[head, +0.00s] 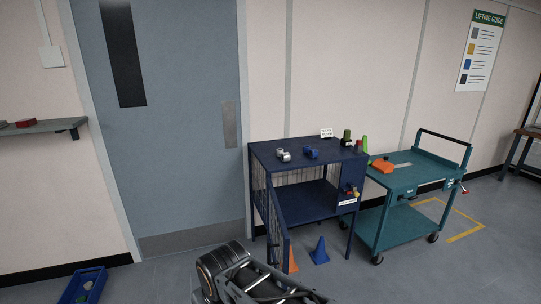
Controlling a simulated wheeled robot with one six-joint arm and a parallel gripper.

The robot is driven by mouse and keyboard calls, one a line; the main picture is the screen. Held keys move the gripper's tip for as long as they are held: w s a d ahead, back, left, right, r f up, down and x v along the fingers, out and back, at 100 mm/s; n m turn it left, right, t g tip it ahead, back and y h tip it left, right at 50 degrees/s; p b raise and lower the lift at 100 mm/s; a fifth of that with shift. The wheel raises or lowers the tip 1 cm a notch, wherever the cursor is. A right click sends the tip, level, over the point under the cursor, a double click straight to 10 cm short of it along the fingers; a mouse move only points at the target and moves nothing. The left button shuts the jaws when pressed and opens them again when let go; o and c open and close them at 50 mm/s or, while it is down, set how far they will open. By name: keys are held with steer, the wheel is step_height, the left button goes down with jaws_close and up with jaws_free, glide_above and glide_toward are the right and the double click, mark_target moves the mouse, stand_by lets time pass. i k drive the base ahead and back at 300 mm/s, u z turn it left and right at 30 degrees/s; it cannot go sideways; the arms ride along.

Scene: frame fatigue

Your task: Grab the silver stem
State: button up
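A small silver part, which looks like the silver stem (283,155), lies on top of the dark blue caged stand (270,146), near its left front. A similar blue part (311,153) lies just right of it, with a small gap between them. My arm shows at the bottom middle, low and well in front of the stand. My gripper's fingers cannot be made out in this view, and nothing touches the silver part.
A dark green item (346,137), a red one and a bright green one stand near the stand's right back, by a white card (326,133). A teal cart (410,178) stands close on the right. Orange and blue cones (320,252) are on the floor. A blue crate (82,288) sits lower left.

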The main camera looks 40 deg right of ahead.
mark_target(285, 157)
steer(key=u, duration=0.15)
steer(key=i, duration=1.85)
steer(key=z, duration=0.8)
steer(key=i, duration=1)
steer(key=z, duration=1.55)
steer(key=i, duration=0.55)
steer(key=z, duration=0.5)
